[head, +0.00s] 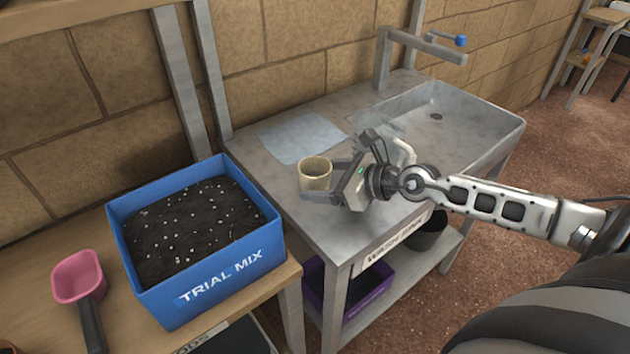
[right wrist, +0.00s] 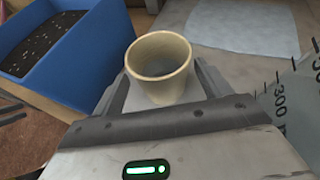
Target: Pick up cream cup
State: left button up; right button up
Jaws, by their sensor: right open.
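The cream cup (head: 315,174) stands upright on the grey counter of the wash sink, near its left front part. My right gripper (head: 322,180) reaches in from the right at counter height. Its jaws are open, with one finger on each side of the cup. In the right wrist view the cup (right wrist: 160,68) sits between the two fingers of the right gripper (right wrist: 160,90), and its inside looks empty. I cannot tell whether either finger touches it. My left gripper is not in view.
A blue bin of dark soil marked TRIAL MIX (head: 222,281) stands left of the counter on a wooden bench. A pink scoop (head: 78,276) lies beside it. A pale sheet (head: 300,136) lies behind the cup. The sink basin (head: 480,125) and a tap with a blue knob (head: 461,41) are farther right.

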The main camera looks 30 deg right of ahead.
aim_at(314, 172)
jog(key=x, duration=0.3)
jog(key=shift+w+d+f, duration=0.1)
jog(key=shift+w+f, duration=0.05)
jog(key=c, duration=1.1)
jog(key=shift+o, duration=0.2)
